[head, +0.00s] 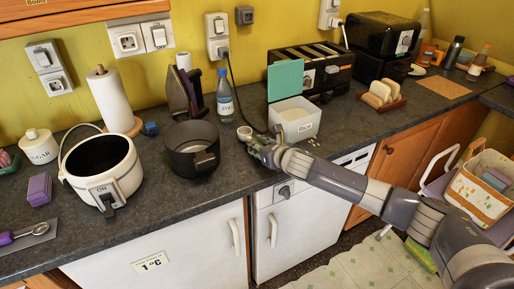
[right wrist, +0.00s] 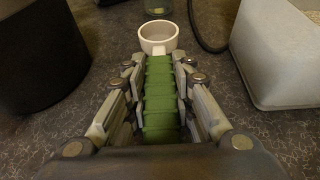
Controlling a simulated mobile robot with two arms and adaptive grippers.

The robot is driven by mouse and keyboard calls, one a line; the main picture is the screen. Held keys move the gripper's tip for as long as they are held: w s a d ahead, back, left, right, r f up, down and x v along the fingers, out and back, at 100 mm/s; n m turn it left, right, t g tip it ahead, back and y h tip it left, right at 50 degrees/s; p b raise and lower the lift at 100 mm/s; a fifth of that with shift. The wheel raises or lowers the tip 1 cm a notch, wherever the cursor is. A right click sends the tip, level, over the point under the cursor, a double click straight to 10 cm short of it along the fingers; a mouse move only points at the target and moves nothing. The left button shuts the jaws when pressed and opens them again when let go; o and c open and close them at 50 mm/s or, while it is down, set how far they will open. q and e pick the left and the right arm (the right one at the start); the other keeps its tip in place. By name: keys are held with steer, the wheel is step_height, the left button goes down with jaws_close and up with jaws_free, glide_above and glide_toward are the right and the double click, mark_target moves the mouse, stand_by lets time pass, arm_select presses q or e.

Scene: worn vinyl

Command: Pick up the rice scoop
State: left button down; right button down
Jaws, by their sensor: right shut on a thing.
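The rice scoop (head: 244,133) is a small, pale round cup on the counter side of my right gripper, in front of the water bottle. In the right wrist view the scoop's cup (right wrist: 158,38) is just beyond the fingertips, its opening facing up. Whether the cup touches the counter is hard to tell. The white rice bin (head: 292,128), labelled RICE, stands just right of the gripper. My left gripper is not in view.
A dark round pot (head: 192,148) stands close on the left, with a white cooker (head: 103,172) beyond it. The water bottle (head: 224,96) and a black cable are behind the scoop. A toaster (head: 322,75) stands behind the bin. The counter front (head: 225,180) is clear.

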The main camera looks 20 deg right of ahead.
step_height(320, 180, up, 3)
steer(key=shift+s+f, duration=0.1)
steer(key=s+a+r+b, duration=0.1)
steer(key=s+a, duration=0.3)
steer(key=s, duration=1.1)
steer(key=shift+b, duration=0.8)
steer(key=shift+s+a+r, duration=0.1)
steer(key=shift+a+r, duration=0.05)
